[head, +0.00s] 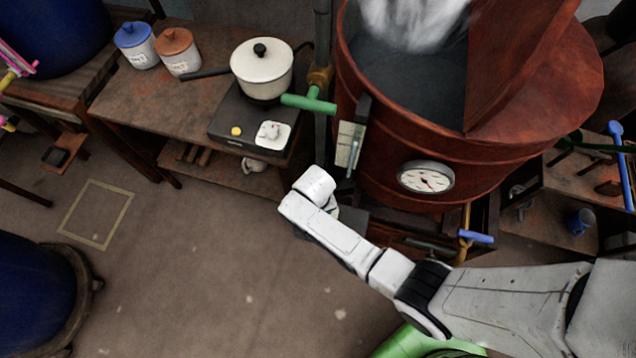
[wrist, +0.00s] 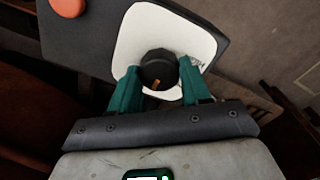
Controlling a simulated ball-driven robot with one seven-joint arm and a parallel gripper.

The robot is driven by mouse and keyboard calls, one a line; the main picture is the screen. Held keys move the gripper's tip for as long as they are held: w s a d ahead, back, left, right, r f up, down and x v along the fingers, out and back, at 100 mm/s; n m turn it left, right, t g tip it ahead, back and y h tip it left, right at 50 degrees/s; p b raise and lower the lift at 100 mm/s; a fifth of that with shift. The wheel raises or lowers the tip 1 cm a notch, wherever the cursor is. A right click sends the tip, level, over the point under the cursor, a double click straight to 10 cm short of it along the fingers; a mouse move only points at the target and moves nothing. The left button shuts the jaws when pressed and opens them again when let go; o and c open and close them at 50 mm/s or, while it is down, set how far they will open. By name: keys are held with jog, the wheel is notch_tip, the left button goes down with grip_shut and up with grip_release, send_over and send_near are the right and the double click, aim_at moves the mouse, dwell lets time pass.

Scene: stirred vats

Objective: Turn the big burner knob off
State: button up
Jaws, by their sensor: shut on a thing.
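The big burner knob (wrist: 158,66) is round and black, on a white plate (wrist: 208,46) on a dark panel. An orange mark on it points toward the bottom of the wrist view. My gripper (wrist: 160,74) has its two teal fingers on either side of the knob and is shut on it. In the head view my white arm reaches in from the lower right and ends low beside the copper vat (head: 375,150). There the fingers and the knob are hidden behind my wrist.
An orange round button (wrist: 67,7) is on the same panel. In the head view a small hotplate (head: 226,122) with a white pot (head: 262,72) stands on the wooden bench (head: 160,100). A dial gauge (head: 426,178) is on the vat. The floor at left centre is clear.

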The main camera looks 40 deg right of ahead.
dwell(0.4)
jog(key=o, duration=1.1)
jog(key=shift+c, duration=0.2)
notch_tip(320, 180, up, 11)
jog(key=p, duration=0.1)
jog(key=shift+a, duration=0.15)
jog(key=shift+f, duration=0.1)
jog(key=s+d+r+n, duration=0.1)
jog(key=s+d+r, duration=0.3)
jog(key=s+r, duration=0.2)
jog(key=s+d+r+n+t, duration=0.1)
jog(key=s+d+r, duration=0.3)
jog(key=s, duration=0.6)
notch_tip(320, 180, up, 2)
jog(key=shift+s+n+b, duration=0.3)
jog(key=shift+n, duration=0.2)
